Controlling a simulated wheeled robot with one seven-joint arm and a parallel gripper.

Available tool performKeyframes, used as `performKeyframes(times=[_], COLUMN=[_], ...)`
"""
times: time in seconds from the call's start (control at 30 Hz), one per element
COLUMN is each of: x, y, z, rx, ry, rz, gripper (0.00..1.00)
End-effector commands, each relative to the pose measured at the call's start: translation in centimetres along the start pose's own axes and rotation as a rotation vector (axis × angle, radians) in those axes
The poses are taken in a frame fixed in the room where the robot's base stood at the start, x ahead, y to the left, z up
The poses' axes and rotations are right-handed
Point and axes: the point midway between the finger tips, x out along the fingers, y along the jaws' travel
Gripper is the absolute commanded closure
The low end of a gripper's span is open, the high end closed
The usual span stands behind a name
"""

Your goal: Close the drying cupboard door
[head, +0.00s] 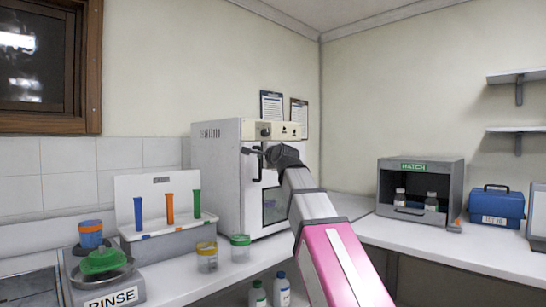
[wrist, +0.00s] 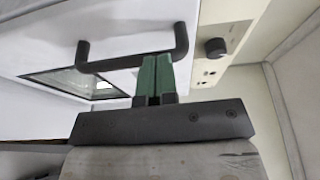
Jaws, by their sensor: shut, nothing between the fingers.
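The drying cupboard (head: 216,175) is a white box on the bench, left of the room's corner, with a control panel (head: 285,131) along its top. Its white door (head: 284,183) has a dark handle (head: 258,165) and a small window. The door is nearly flush with the front; I cannot tell whether it is fully shut. In the wrist view the handle (wrist: 133,60) is a dark bar, with the window (wrist: 75,84) at left. My gripper (wrist: 153,76) has its green fingers together and empty, overlapping the handle bar; contact is unclear. My arm hides part of the door.
A rack with coloured tubes (head: 170,240), lidded jars (head: 240,247) and a RINSE station (head: 112,298) stand left of the cupboard. A grey HATCH box (head: 419,166) and a blue case (head: 495,207) stand on the right bench. Bottles (head: 281,290) stand below the bench.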

Motion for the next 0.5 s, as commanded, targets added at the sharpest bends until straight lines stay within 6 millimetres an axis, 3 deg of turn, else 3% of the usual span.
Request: performKeyframes(times=[0.2, 0.5], x=[1.4, 1.8], y=[0.0, 0.0], z=[0.8, 1.0], rx=[0.000, 0.002], ry=[-0.001, -0.003], rz=[0.001, 0.002], gripper=[1.00, 1.00])
